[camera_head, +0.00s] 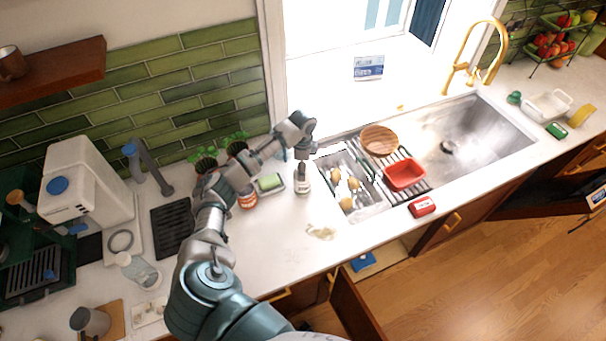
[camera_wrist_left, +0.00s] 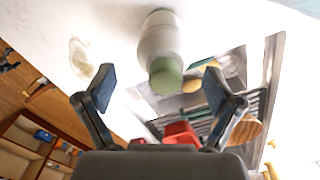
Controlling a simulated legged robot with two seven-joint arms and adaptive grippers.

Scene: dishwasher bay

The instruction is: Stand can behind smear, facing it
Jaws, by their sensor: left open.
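The smear (camera_head: 321,231) is a pale yellowish patch on the white counter, left of the sink and near the front edge; it also shows in the left wrist view (camera_wrist_left: 80,58). An orange-red can with a pale label (camera_head: 248,198) stands further back and left of the smear, partly hidden by my left arm. A whitish bottle (camera_head: 303,182) stands behind the smear; in the left wrist view the bottle (camera_wrist_left: 160,38) shows a green top. My left gripper (camera_head: 304,148) is above the bottle; its open fingers (camera_wrist_left: 158,88) are spread on either side of the bottle's top, apart from it.
A green sponge on a dish (camera_head: 270,182) and potted plants (camera_head: 236,146) stand beside the can. A rack with a red tub (camera_head: 405,175) and the sink (camera_head: 470,135) lie right. A red box (camera_head: 422,206) is at the front edge. Counter around the smear is clear.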

